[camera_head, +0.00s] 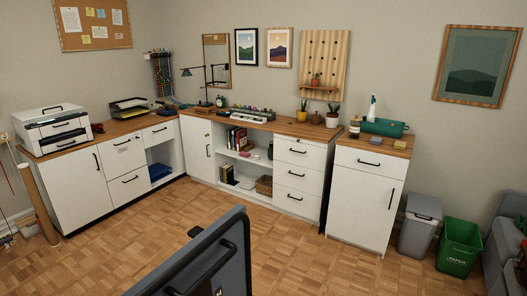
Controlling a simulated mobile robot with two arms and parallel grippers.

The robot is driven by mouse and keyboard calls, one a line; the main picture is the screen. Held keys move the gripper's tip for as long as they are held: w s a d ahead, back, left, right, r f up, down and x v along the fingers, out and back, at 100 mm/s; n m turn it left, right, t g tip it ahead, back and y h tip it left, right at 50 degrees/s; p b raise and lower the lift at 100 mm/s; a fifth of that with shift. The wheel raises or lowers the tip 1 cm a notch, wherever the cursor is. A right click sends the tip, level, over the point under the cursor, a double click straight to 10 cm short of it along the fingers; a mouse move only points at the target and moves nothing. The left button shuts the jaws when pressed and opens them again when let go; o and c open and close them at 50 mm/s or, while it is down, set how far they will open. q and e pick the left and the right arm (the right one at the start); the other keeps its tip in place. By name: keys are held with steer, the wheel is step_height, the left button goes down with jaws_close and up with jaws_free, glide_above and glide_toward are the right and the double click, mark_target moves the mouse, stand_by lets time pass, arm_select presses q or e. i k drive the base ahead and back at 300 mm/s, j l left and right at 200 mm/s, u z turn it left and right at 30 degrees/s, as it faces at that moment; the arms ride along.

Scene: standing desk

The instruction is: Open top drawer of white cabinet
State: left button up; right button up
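White cabinets with wooden tops line the walls. The separate cabinet on the right (362,205) has one top drawer (370,163) with a black handle, above a door. The middle cabinet has a stack of three drawers, its top drawer (300,151) uppermost. The left run has drawers too, including one with a small lock-like mark (122,146) and one near the corner (159,132). All these drawers look shut. I cannot tell which cabinet the task names. Neither of my grippers shows in the head view.
A dark panel with a black bar (205,262) fills the bottom centre foreground, partly cut off. A grey bin (418,228) and a green bin (458,250) stand right of the right cabinet, beside a grey sofa (503,245). Wooden floor (290,250) before the cabinets is clear.

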mark_target(310, 156)
steer(key=i+l, duration=0.9)
steer(key=l, duration=0.15)
steer(key=i+l, duration=0.9)
steer(key=l, duration=0.15)
steer(key=i, duration=1.5)
steer(key=z, duration=0.05)
